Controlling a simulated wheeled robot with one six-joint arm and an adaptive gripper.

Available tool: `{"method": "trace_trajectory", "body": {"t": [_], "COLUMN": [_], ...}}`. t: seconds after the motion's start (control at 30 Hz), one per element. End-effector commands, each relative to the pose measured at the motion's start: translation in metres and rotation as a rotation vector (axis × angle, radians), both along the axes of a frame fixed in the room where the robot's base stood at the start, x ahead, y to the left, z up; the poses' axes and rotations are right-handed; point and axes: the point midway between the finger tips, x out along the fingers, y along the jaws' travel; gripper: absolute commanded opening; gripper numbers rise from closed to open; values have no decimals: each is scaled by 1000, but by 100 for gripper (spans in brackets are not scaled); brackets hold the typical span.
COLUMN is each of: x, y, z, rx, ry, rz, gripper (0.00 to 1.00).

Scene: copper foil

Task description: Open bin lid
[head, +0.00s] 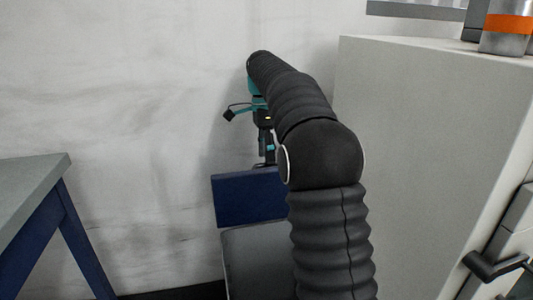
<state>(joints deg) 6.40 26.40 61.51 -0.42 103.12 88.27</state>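A dark blue flat panel (245,203), which looks like the bin lid, stands steeply tilted near the wall in the head view. Below and in front of it is a grey bin-like body (255,262), partly covered by my arm. My gripper (267,150) is at the far end of my arm, pointing down at the panel's upper right edge. It is small and partly hidden by the arm. I cannot tell whether its fingers touch the panel or whether they are open or shut.
A grey-topped table with blue legs (38,190) stands at the left. A tall pale cabinet (420,130) is close on the right, with metal cans (508,28) on top and a dark handle (493,266) at lower right. A pale wall (130,90) is behind.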

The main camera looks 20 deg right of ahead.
Motion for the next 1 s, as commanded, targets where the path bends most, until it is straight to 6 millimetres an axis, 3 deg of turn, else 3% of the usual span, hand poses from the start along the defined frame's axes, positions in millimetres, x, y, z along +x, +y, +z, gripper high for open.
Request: {"method": "trace_trajectory", "body": {"t": [0.57,1.0], "x": [0,-28], "y": [0,2], "z": [-6,-13], "rx": [1,-8], "ry": [1,-117], "rz": [0,-2], "gripper": [37,37]}}
